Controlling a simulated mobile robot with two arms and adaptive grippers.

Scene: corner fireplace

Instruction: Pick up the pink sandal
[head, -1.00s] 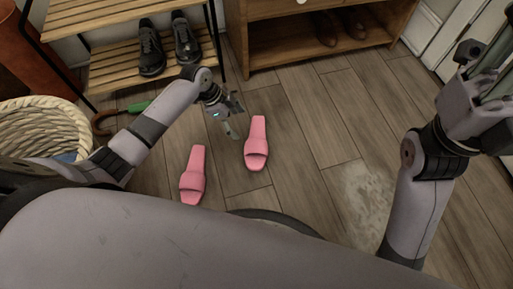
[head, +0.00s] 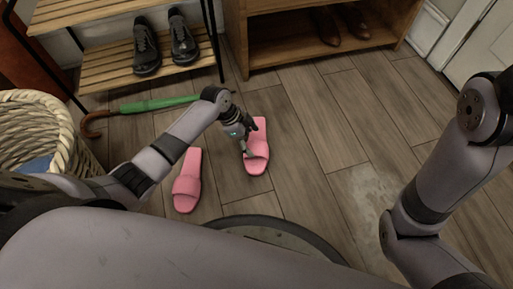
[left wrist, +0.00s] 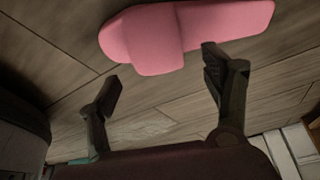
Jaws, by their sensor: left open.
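Two pink sandals lie on the wooden floor. The right-hand pink sandal (head: 257,162) is under and beside my left gripper (head: 245,148), which hides part of its middle. The other pink sandal (head: 187,182) lies apart to the left and nearer to me. In the left wrist view, one pink sandal (left wrist: 155,40) lies across the top, just beyond the fingertips. My left gripper (left wrist: 160,75) is open there, its two fingers spread with nothing held between them. My right arm shows at the right, but its gripper is out of view.
A green umbrella (head: 160,104) with a brown handle lies behind my left arm. A wicker basket (head: 35,118) stands at the left. A shoe rack (head: 105,75) with black shoes and a wooden cabinet (head: 285,60) stand at the back. The floor right of the sandals is clear.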

